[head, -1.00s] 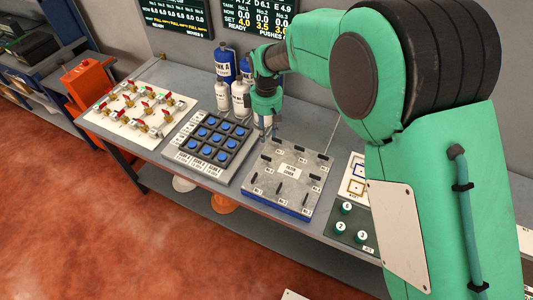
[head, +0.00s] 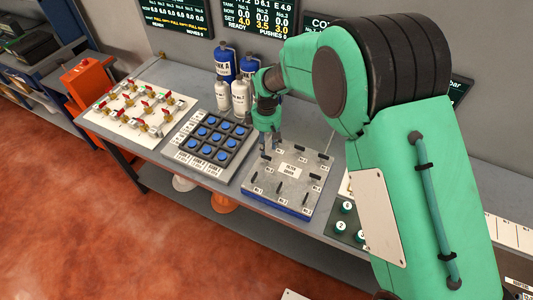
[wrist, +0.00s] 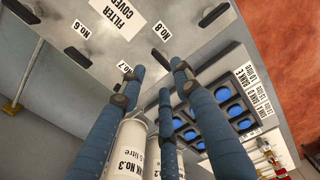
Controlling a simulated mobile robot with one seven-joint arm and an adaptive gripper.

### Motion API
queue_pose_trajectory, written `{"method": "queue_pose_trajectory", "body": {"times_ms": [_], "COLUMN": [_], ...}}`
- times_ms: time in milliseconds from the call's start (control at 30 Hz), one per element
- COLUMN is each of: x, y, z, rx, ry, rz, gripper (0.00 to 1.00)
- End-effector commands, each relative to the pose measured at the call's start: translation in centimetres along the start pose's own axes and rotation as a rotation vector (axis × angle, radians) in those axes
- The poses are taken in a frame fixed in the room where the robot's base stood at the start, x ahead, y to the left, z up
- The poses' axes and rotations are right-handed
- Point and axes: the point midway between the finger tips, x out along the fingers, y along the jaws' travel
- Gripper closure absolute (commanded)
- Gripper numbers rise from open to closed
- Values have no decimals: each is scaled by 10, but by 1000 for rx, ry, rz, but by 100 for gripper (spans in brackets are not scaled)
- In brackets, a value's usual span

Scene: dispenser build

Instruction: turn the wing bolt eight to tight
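The grey filter cover plate (head: 268,196) lies on the bench, with several dark wing bolts on it; it also fills the upper part of the wrist view (wrist: 195,55). My gripper (head: 267,153) is over the plate's far left corner, pointing down. In the wrist view its blue fingers (wrist: 160,70) are spread apart and open. Wing bolt eight (wrist: 163,61) shows small and dark just below its No.8 label, by the gap between the fingertips. I cannot tell whether a fingertip touches it. In the head view my gripper hides it.
A black panel of blue buttons (head: 212,137) stands left of the plate. White and blue tanks (head: 239,97) stand behind my gripper, close to it. A white board with red-handled valves (head: 140,106) is further left. A panel with green knobs (head: 345,208) is right of the plate.

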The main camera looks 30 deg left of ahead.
Motion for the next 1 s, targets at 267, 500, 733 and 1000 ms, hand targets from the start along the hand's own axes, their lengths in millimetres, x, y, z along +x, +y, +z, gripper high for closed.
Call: {"method": "queue_pose_trajectory", "body": {"times_ms": [267,500,733,1000], "x": [41,55,57,56], "y": [-1,0,0,0], "z": [1,0,0,0], "rx": [0,0,0,0], "ry": [-2,0,0,0], "rz": [-2,0,0,0], "gripper": [68,68,68,100]}}
